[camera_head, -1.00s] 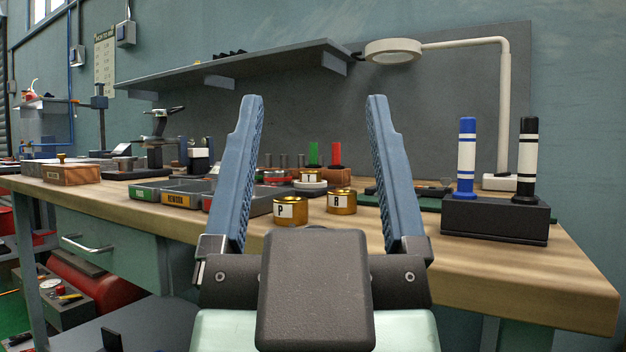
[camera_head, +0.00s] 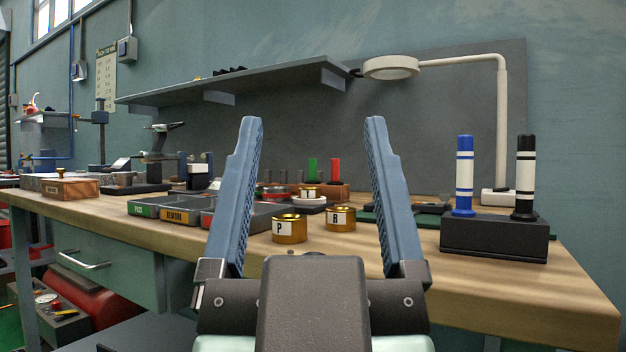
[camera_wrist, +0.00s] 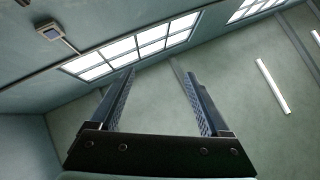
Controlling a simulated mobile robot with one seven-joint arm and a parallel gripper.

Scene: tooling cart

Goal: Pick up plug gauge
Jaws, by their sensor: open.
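No single thing is clearly marked as the plug gauge. Upright green (camera_head: 312,171) and red (camera_head: 335,172) cylinders stand at a wooden block (camera_head: 338,190) near the back of the bench, seen between my fingers. A blue-and-white banded cylinder (camera_head: 464,178) and a black-and-white banded cylinder (camera_head: 525,178) stand upright in a black block (camera_head: 494,238) at the right. My gripper (camera_head: 311,122) is open and empty, its fingers pointing up in the head view. In the wrist view my gripper (camera_wrist: 160,73) has only windows, walls and ceiling behind it.
Brass cups marked P (camera_head: 289,230) and R (camera_head: 340,219) stand at the bench's middle. Labelled trays (camera_head: 185,218) lie left of them. A lamp (camera_head: 391,68) overhangs the back, beside a shelf (camera_head: 240,84). The wooden front strip (camera_head: 500,287) is bare at the right.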

